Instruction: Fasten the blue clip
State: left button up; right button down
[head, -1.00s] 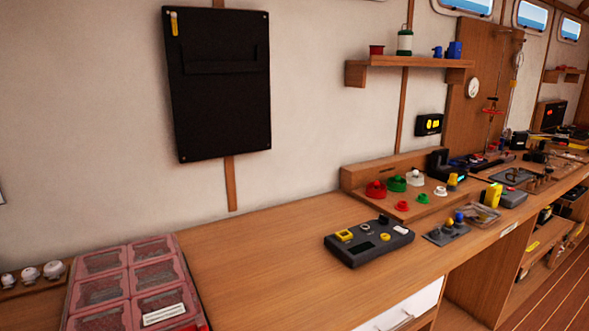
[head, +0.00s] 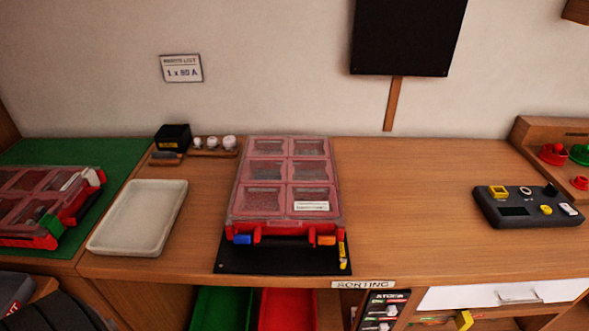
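The blue clip (head: 242,239) is at the front left of a red sorting case (head: 285,228) with a clear pinkish lid over several compartments. An orange clip (head: 326,240) is at the case's front right. The lid looks down; whether the blue clip is latched or loose is too small to tell. The case stands on a black mat (head: 283,263) on the wooden bench. Neither of my grippers shows in the head view.
A pale empty tray (head: 138,217) lies left of the case. A second red case (head: 50,205) with a green clip lies on a green mat (head: 105,152). A dark control box (head: 527,211) stands right. Bench between case and control box is clear.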

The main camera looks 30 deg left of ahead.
aim_at(239, 238)
jog(key=j+u, duration=0.1)
jog(key=u, duration=0.25)
jog(key=k+j+u, duration=0.1)
jog(key=u, duration=0.2)
jog(key=j+u, duration=0.2)
jog(key=u, duration=0.15)
